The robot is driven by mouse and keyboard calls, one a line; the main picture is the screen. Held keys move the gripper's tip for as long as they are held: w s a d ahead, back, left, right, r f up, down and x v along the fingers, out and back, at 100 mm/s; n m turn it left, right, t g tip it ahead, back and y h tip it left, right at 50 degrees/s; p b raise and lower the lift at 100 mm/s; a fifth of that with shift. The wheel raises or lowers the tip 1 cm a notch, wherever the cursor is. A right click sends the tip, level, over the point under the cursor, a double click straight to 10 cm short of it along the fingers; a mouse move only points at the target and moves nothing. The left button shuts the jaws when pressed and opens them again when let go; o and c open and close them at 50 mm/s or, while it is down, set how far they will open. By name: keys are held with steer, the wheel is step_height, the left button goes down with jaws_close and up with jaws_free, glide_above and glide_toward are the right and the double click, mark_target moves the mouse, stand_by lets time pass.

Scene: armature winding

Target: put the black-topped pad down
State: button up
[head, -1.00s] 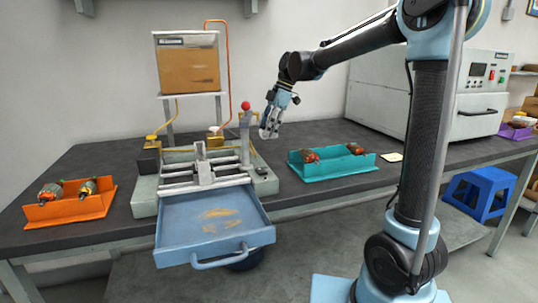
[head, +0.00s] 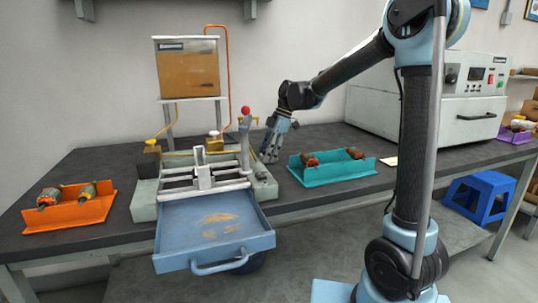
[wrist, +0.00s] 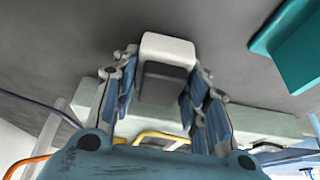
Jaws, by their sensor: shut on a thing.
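My gripper (head: 268,157) points down at the bench, just right of the winding machine's base and left of the teal tray. In the wrist view, my gripper (wrist: 164,78) has its blue-lined fingers on both sides of the black-topped pad (wrist: 164,85), a small block with a dark face and a pale white end. It is shut on the pad. In the head view the fingers hide the pad. The dark bench top (wrist: 85,35) lies beyond it in the wrist view; I cannot tell whether the pad touches it.
The winding machine's pale green base (head: 262,186) stands close to the left of my gripper. The teal tray (head: 335,176) with red-brown armatures is close on the right. An orange tray (head: 75,217) stands far left.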

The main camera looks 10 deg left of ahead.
steer(key=shift+f, duration=0.15)
steer(key=o, duration=1.1)
steer(key=shift+f, duration=0.2)
steer(key=shift+r, duration=0.1)
steer(key=shift+r, duration=0.25)
steer(key=v, duration=1.2)
steer(key=shift+s, duration=0.1)
